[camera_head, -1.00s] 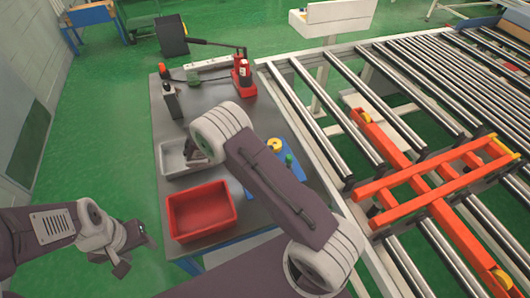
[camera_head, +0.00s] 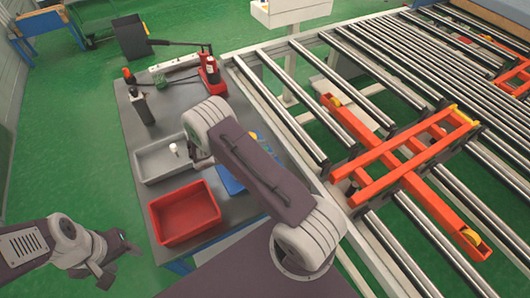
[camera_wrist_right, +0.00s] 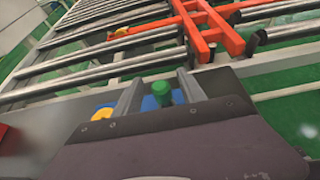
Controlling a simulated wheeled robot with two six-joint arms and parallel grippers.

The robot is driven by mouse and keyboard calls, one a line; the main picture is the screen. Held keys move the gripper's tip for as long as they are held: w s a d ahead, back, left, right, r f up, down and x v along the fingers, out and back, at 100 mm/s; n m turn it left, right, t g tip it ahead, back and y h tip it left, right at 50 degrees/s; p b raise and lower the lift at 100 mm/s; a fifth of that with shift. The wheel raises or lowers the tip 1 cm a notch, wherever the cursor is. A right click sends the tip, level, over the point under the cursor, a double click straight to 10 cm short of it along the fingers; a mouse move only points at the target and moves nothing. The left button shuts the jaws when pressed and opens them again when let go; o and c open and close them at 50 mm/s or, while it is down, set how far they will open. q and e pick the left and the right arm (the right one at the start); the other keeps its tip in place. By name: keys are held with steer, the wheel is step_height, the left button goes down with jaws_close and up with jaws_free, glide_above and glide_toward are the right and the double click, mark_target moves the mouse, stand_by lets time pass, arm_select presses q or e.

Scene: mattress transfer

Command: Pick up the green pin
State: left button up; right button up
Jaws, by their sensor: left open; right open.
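The green pin (camera_wrist_right: 161,92) shows in the right wrist view, its round head between the two fingers of my open right gripper (camera_wrist_right: 160,92). I cannot tell how far it is from the fingertips. In the head view the pin is hidden behind my right arm. My right gripper (camera_head: 200,158) shows there only in part, by the grey tray's right side. A blue board (camera_head: 230,182) is partly covered by that arm, with a yellow ring piece (camera_head: 253,136) at its far end. My left gripper (camera_head: 122,262) is open and empty over the floor at lower left.
A red bin (camera_head: 184,212) and a grey tray (camera_head: 150,165) with a small white item (camera_head: 174,150) stand on the table. A dark bottle (camera_head: 141,108) and a red jack (camera_head: 208,72) stand farther back. A roller conveyor (camera_head: 300,140) with an orange frame (camera_head: 405,160) borders the right.

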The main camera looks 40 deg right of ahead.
steer(key=shift+a, duration=0.1)
jaws_close()
steer(key=shift+r, duration=0.55)
step_height(320, 180, up, 3)
steer(key=shift+r, duration=0.1)
steer(key=s+a+r+b, duration=0.1)
steer(key=s+a+r, duration=0.5)
steer(key=a, duration=0.3)
steer(key=shift+s+r, duration=0.4)
steer(key=shift+s, duration=0.25)
